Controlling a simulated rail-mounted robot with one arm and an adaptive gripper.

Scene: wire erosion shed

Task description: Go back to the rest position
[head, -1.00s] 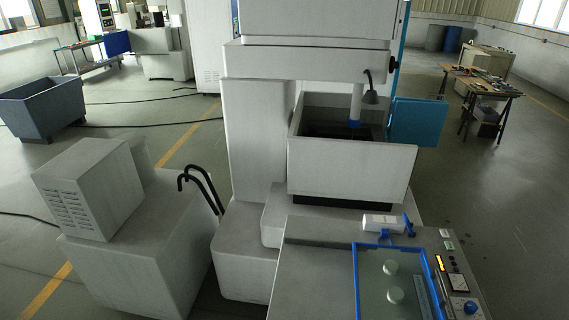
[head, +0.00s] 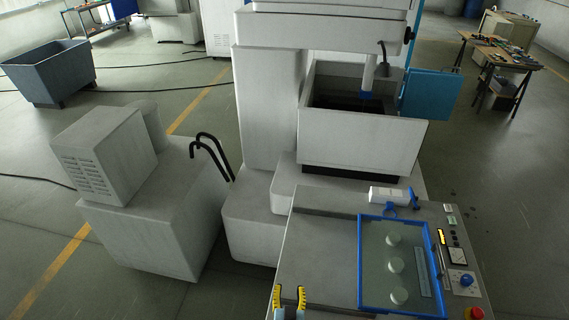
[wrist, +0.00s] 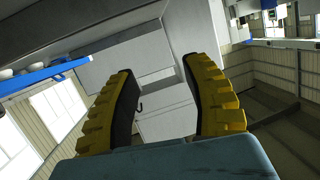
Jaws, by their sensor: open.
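My gripper (head: 289,298) shows at the bottom edge of the head view, over the front left part of the grey worktop (head: 312,240). Its two yellow ribbed fingers stand apart with nothing between them. In the wrist view my gripper (wrist: 160,105) is also open and empty, with a gap between the fingers. The rest of my arm is out of the head view.
A blue-rimmed tray (head: 361,262) with several pale round pieces lies right of my gripper. A white bottle-like item (head: 388,194) lies behind it. A red button (head: 474,313) is at front right. The white machine tank (head: 365,151) stands behind; the worktop's left part is clear.

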